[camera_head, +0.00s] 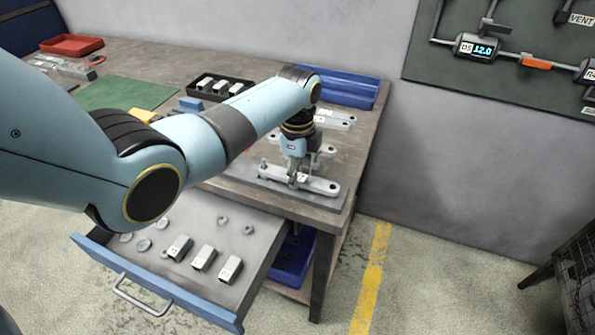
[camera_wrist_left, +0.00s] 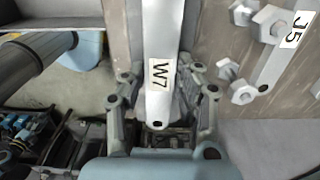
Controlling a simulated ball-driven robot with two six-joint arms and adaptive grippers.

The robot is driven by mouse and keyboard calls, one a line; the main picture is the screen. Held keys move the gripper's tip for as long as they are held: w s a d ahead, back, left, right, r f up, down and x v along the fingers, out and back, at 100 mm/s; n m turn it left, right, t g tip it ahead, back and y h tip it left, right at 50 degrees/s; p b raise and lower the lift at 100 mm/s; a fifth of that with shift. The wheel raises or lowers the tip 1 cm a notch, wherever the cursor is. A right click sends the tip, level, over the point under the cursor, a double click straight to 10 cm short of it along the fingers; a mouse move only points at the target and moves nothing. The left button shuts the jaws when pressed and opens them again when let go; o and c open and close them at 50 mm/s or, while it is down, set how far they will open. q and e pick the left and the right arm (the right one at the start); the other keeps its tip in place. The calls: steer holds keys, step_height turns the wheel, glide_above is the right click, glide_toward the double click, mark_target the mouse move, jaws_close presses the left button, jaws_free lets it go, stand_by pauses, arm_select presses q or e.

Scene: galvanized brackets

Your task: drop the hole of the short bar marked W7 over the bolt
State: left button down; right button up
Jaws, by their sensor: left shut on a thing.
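The bar marked W7 (camera_wrist_left: 160,50) runs down the middle of the left wrist view, with a small hole at its near end. My left gripper (camera_wrist_left: 160,98) is shut on it, a finger on each side. In the head view my left gripper (camera_head: 298,178) is low over the front right table corner, at a pale bar (camera_head: 322,186) above a grey plate (camera_head: 335,203). A small upright post, perhaps the bolt (camera_head: 263,163), stands near the plate's left end. I cannot tell whether the bar touches the plate or post. My right gripper is out of view.
A bar marked J5 (camera_wrist_left: 285,50) with several hex-headed pieces lies beside W7. A blue bin (camera_head: 345,92) and a black tray (camera_head: 217,92) stand behind. An open drawer (camera_head: 262,240) with blocks and washers juts out below the table front.

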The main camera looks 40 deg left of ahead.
arm_select(q)
steer(key=shift+f+b, duration=0.3)
steer(key=shift+f, duration=0.15)
stand_by(0.3)
steer(key=c, duration=0.9)
jaws_free()
steer(key=shift+r, duration=0.3)
step_height(320, 180, up, 11)
steer(key=shift+r, duration=0.2)
